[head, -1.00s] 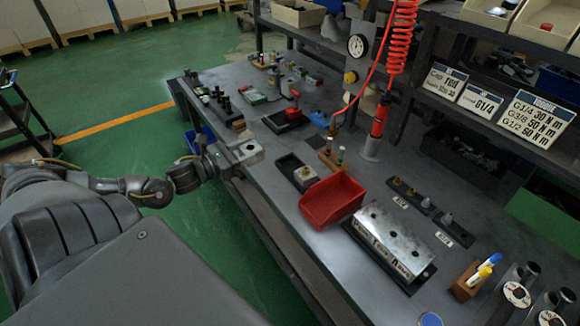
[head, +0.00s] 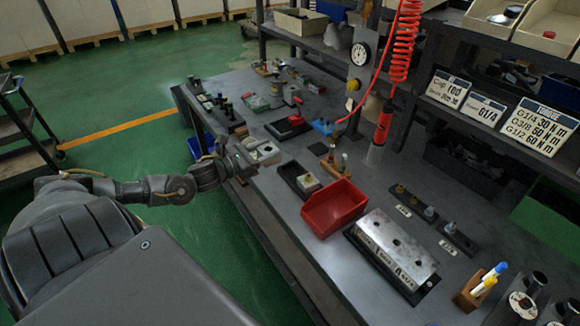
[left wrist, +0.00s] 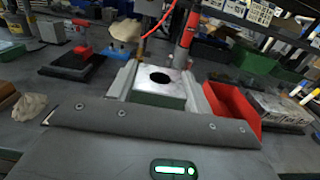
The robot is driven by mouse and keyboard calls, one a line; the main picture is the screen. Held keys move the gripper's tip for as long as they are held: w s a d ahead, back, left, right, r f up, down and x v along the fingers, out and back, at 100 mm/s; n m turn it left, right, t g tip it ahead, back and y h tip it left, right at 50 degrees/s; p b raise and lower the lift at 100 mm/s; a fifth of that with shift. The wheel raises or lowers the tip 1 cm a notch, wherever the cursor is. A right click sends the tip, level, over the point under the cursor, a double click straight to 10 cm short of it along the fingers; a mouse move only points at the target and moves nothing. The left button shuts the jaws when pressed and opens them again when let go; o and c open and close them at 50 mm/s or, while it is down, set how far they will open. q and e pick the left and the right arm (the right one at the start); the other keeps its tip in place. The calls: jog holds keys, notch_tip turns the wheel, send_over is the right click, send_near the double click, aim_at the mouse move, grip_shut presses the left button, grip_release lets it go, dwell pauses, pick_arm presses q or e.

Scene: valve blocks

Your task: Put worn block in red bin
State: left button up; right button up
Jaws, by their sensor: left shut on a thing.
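My left gripper (head: 250,158) is shut on a grey metal valve block (head: 264,151) at the near edge of the bench. In the left wrist view the block (left wrist: 160,90) sits between the two fingers, with a dark round hole in its top face. I cannot tell wear marks on it. The red bin (head: 334,208) stands on the bench to the right of the block, apart from it. It looks empty in the head view. In the left wrist view the bin (left wrist: 238,110) is just right of the right finger. My right gripper is not in view.
A black tray with a small block (head: 308,182) lies between gripper and bin. A red coiled hose (head: 403,45) hangs over the bench. A red-handled part (head: 295,118) stands farther back.

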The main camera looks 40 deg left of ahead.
pick_arm(q)
jog(key=w+f, duration=0.1)
jog(key=w, duration=0.1)
jog(key=w+d+f, duration=0.1)
jog(key=w+f, duration=0.1)
jog(key=w+d+f+p, duration=0.1)
jog(key=w+f, duration=0.1)
jog(key=shift+w+f, duration=0.15)
jog(key=shift+w, duration=0.25)
jog(key=shift+w+d+f, duration=0.2)
jog(key=shift+w+f, duration=0.2)
jog(key=shift+f, duration=0.25)
jog(key=f, duration=0.1)
jog(key=f+p, duration=0.1)
jog(key=f, duration=0.1)
jog(key=shift+w+d+f, duration=0.1)
jog(key=shift+w+f, duration=0.1)
jog(key=shift+w, duration=0.2)
jog(key=shift+s, duration=0.1)
jog(key=shift+f, duration=0.2)
jog(key=o, duration=1.2)
